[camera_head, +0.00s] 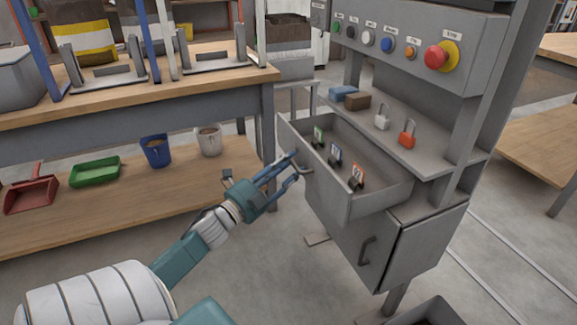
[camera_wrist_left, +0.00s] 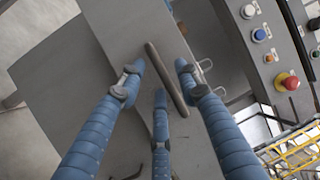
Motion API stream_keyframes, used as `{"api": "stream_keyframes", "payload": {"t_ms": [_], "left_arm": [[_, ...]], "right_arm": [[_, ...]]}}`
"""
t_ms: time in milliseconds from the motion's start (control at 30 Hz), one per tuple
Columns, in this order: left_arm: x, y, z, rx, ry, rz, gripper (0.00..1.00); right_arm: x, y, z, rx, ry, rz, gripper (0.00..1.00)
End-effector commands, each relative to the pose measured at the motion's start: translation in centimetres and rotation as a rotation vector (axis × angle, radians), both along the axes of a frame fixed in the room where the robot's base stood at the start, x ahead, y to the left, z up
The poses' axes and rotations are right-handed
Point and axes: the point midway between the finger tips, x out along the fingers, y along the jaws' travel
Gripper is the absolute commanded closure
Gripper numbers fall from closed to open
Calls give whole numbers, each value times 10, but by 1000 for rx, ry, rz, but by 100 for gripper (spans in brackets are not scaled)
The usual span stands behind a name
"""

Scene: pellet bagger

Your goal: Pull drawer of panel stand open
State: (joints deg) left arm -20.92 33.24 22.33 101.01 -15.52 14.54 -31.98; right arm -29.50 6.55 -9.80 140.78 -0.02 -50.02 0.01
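The panel stand (camera_head: 420,215) is grey and stands right of centre in the head view. Its drawer (camera_head: 375,205) is pulled out, showing several small tagged items inside. My left gripper (camera_head: 294,167) is at the drawer's front, beside its handle (camera_head: 305,169). In the left wrist view, the dark bar handle (camera_wrist_left: 166,78) lies among the spread blue fingers of the left gripper (camera_wrist_left: 162,80). The fingers are apart and not visibly closed on it; exact contact is unclear. My right gripper is not in view.
A control panel (camera_head: 410,40) with buttons and a red emergency stop is above the drawer. A shelf (camera_head: 405,140) holds two padlocks and two blocks. A wooden workbench (camera_head: 170,82) stands left. A lower door with a handle (camera_head: 367,250) is under the drawer.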

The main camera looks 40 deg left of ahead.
Motion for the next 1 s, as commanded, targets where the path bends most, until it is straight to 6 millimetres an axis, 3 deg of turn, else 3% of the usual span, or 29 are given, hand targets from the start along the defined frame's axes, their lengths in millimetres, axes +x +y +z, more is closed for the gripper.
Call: {"api": "stream_keyframes", "payload": {"t_ms": [367,800,1000], "left_arm": [[-8,1,-1,-1,0,2,65],[-93,0,-16,-1,2,3,65],[-115,0,-19,0,0,2,65]], "right_arm": [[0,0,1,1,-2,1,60],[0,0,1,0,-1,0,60],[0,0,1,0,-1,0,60]]}}
